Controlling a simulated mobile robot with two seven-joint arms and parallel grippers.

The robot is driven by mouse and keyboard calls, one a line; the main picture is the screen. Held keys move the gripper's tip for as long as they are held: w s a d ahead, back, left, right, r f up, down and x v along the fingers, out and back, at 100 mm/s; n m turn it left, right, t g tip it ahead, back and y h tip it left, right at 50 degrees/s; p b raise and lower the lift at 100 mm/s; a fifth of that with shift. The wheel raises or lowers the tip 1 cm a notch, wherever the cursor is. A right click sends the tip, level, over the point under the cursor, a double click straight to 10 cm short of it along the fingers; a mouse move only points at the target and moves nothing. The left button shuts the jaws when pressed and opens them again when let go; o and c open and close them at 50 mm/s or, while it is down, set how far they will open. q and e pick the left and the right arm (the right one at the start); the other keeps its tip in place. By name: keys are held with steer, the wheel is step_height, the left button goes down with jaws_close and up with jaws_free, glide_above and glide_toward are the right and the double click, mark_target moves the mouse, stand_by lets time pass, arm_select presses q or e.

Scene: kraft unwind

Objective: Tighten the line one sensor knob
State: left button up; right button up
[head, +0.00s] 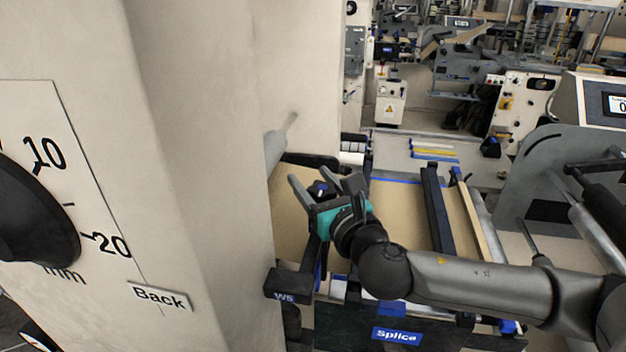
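A small black knob with a blue top (321,188) shows beside the tall cream machine housing, near the picture's middle; I cannot read a label saying it is the line one sensor knob. My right gripper (314,184), with a teal body, reaches it from the right. Its two fingers are spread apart, with the knob seen between them. I cannot tell whether either finger touches the knob. The base of the knob is hidden behind the gripper. My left gripper is not in view.
The cream housing (210,130) fills the left side, with a large black dial (35,215) marked in mm. A "W5" block (290,283) and a "Splice" panel (397,336) lie below my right arm.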

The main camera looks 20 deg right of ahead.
steer(key=o, duration=0.4)
steer(key=shift+r, duration=0.2)
steer(key=shift+o, duration=0.2)
steer(key=shift+f, duration=0.1)
steer(key=shift+s+f, duration=0.1)
steer(key=shift+s, duration=0.4)
steer(key=s+p, duration=0.5)
steer(key=s, duration=0.9)
steer(key=shift+s, duration=0.15)
steer(key=shift+a, duration=0.1)
